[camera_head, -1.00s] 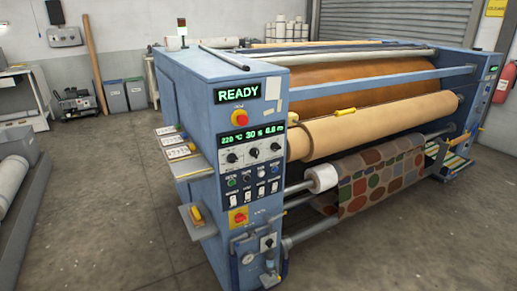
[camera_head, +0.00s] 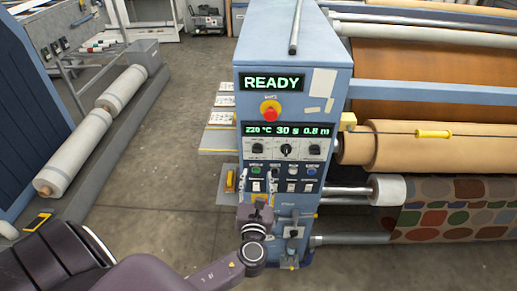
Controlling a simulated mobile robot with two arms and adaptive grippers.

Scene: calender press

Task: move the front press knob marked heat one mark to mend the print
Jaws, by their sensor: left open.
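The blue press front panel (camera_head: 245,110) stands upright at the centre. Its row of three black knobs has a left knob (camera_head: 258,149), a middle knob (camera_head: 286,150) and a right knob (camera_head: 315,150). Their labels are too small to read. The display (camera_head: 288,130) above them reads 220 °C, 30 s, 0.8 m. My left gripper (camera_head: 256,185) is open and empty, in front of the lower panel and below the left knob, covering part of the switches. The print (camera_head: 455,208), with coloured round patches, hangs at the right. My right gripper is not in view.
A red stop button (camera_head: 270,111) sits above the display, under a READY sign (camera_head: 272,83). Small shelves with sample cards (camera_head: 222,118) stick out from the press's left side. A lever fitting (camera_head: 294,232) is low on the panel.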

